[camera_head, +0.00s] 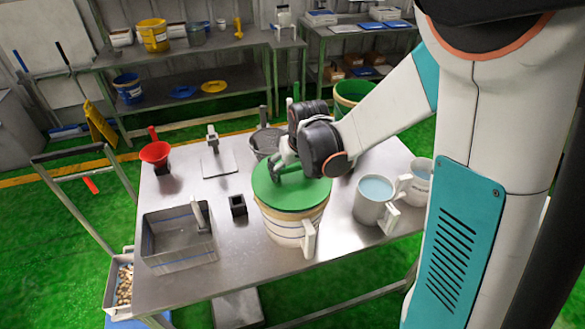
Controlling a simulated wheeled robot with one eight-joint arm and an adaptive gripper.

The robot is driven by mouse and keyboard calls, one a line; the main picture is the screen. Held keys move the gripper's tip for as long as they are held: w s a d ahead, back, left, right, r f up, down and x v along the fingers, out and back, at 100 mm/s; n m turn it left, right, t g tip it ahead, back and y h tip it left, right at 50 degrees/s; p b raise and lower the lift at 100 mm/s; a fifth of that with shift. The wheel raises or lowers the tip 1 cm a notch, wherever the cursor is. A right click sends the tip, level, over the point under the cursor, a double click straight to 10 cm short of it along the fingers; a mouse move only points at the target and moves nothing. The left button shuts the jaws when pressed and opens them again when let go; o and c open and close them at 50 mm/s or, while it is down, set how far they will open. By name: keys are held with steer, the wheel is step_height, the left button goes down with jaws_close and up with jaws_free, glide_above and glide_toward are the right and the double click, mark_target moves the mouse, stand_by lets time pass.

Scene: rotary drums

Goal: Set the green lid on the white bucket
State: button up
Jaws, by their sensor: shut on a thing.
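The green lid (284,195) is a flat green disc over the mouth of the white bucket (288,230), covering it from this view. I cannot tell whether the lid rests fully on the rim or is slightly above it. The bucket stands upright on the metal table, with a white handle at its front right. My gripper (290,168) is above the far part of the lid, shut on the lid; its grip point is partly hidden by the gripper body.
On the metal table (180,297) are a grey bin (178,248), a red funnel (155,153), a small black block (238,206) and a grey jug of blue liquid (373,200) close right of the bucket. Shelving stands behind.

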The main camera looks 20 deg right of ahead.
steer(key=shift+f+b, duration=1)
steer(key=shift+f, duration=0.15)
steer(key=o, duration=1)
steer(key=shift+o, duration=0.2)
steer(key=v, duration=1.2)
steer(key=shift+s, duration=0.2)
steer(key=s+f+t+b, duration=0.2)
steer(key=s+b, duration=0.6)
steer(key=s, duration=0.9)
steer(key=shift+s+f+t, duration=0.3)
steer(key=shift+f, duration=0.55)
